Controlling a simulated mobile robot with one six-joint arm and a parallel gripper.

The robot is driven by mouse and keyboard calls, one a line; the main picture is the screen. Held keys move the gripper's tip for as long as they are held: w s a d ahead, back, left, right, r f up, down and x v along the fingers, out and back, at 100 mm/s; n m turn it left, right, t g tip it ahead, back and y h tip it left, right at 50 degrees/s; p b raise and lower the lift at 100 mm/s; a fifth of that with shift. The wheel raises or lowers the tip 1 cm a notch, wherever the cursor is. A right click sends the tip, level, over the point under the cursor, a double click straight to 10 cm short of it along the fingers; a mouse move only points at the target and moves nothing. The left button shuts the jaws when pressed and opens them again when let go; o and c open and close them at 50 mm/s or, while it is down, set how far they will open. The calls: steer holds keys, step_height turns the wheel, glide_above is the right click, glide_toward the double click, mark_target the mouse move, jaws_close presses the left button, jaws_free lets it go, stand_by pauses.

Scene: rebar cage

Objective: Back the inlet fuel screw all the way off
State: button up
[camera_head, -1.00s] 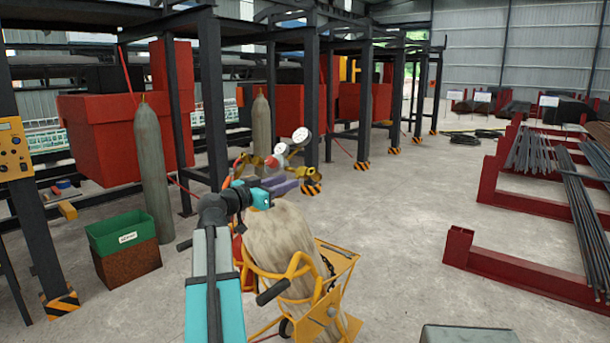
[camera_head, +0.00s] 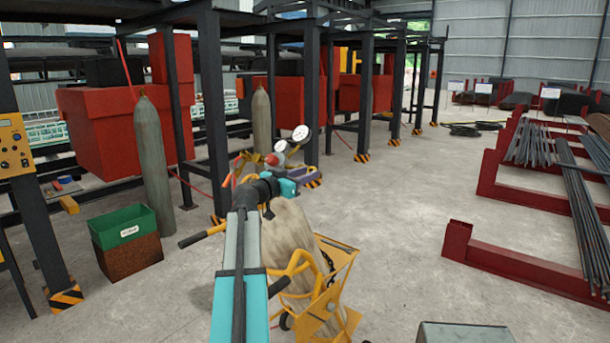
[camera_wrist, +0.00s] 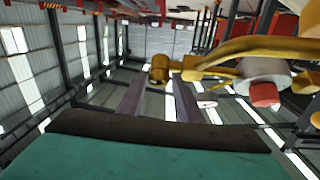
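My gripper (camera_wrist: 159,92) has two purple fingers, which stand apart with a gap between them in the wrist view. A brass screw-like end (camera_wrist: 159,70) shows at the gap, close to the fingertips; I cannot tell whether either finger touches it. It joins a long brass arm (camera_wrist: 255,48). A grey part with a red cap (camera_wrist: 264,94) sits to the right. In the head view the purple fingers (camera_head: 303,173) are beside the regulator with its white gauge (camera_head: 301,133) and red knob (camera_head: 271,160), above the tan cylinder (camera_head: 293,232). My wrist hides part of the brass fittings.
The cylinder stands in a yellow trolley (camera_head: 328,300). A green and rust-brown bin (camera_head: 125,225) and a grey cylinder (camera_head: 153,165) stand at left, near dark steel posts. Red racks with rebar (camera_head: 520,265) are at right.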

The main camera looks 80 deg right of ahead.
steer(key=c, duration=0.8)
steer(key=shift+o, duration=0.2)
steer(key=shift+a+r, duration=0.1)
